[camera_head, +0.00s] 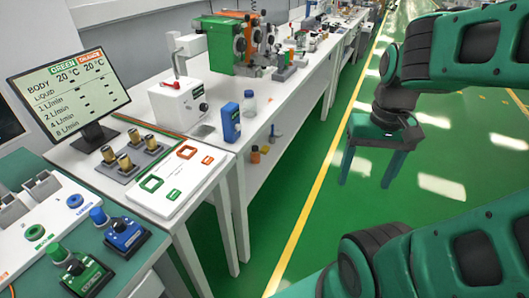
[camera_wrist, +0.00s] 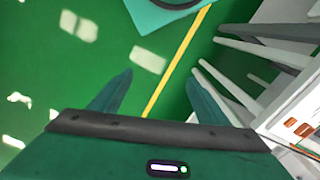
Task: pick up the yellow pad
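No thing in view is clearly a yellow pad. A small yellow item (camera_head: 265,149) lies on the lower shelf under the white bench, next to an orange-brown item (camera_head: 254,156); it is too small to tell whether it is a pad. My gripper (camera_head: 364,185) hangs over the green floor to the right of the benches, fingers pointing down, open and empty. In the wrist view, my gripper (camera_wrist: 160,76) shows two spread fingers with only floor between them.
White bench legs (camera_wrist: 230,85) show in the wrist view. The green aisle floor (camera_head: 290,205) with its yellow line is clear.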

